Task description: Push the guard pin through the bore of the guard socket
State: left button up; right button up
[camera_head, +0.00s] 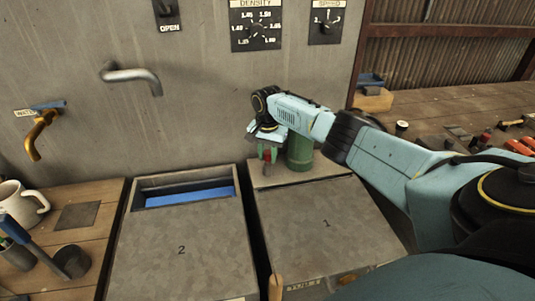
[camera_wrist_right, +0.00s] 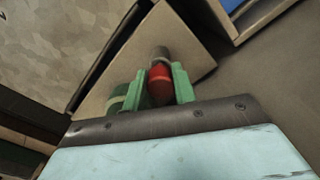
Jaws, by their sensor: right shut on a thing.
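My right gripper (camera_head: 267,153) reaches in from the right and points down over the back of box 1. In the right wrist view, its green fingers (camera_wrist_right: 163,88) are shut on a red piece with a grey end (camera_wrist_right: 160,86), which looks like the guard pin. Only a little red shows in the head view (camera_head: 267,156). A green cylinder (camera_head: 300,152) stands upright just right of the fingers; part of it shows in the wrist view (camera_wrist_right: 118,103). I cannot make out the guard socket or its bore. My left gripper is not in view.
Box 1 (camera_head: 325,225) has a flat, mostly bare lid. Box 2 (camera_head: 180,250) on its left has an opening with blue inside. A bent grey pipe (camera_head: 130,76) and an orange tap (camera_head: 38,135) stick out of the wall. A mug (camera_head: 20,205) stands at far left.

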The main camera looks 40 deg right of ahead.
aim_at(267, 153)
jog(key=shift+f, duration=0.45)
jog(key=o, duration=0.7)
jog(key=shift+c, duration=0.2)
jog(key=o, duration=0.6)
jog(key=shift+c, duration=0.2)
notch_tip(267, 153, up, 13)
jog(key=p, duration=0.1)
jog(key=shift+r, duration=0.2)
